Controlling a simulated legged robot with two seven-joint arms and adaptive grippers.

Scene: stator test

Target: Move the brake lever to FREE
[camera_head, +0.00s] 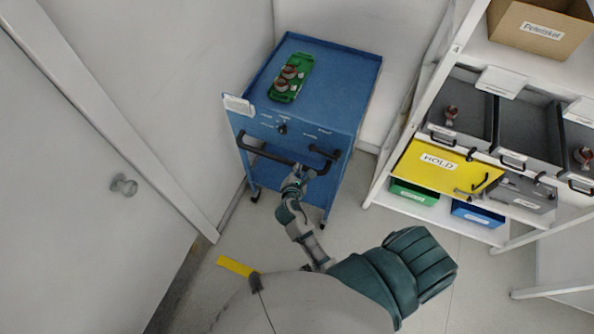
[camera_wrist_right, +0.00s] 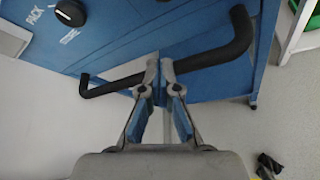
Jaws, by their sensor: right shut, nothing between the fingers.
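A small black lever (camera_head: 323,152) sits at the right of the blue cart's front face, below a small white label too small to read; I take it as the brake lever. The cart's black push handle (camera_head: 268,155) runs across the front just below it. My right gripper (camera_head: 300,172) is at the cart's front, by the right part of this handle. In the right wrist view my right gripper (camera_wrist_right: 160,70) is shut and empty, its fingertips overlapping the handle (camera_wrist_right: 215,55); I cannot tell if they touch. The lever is not clear there. My left gripper is not in view.
The blue cart (camera_head: 340,85) carries a green tray (camera_head: 280,92) with copper-coloured parts. A black knob (camera_head: 282,128) is on its front. A shelf rack with a yellow HOLD panel (camera_head: 425,168) stands at the right. A door (camera_head: 75,180) is at the left.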

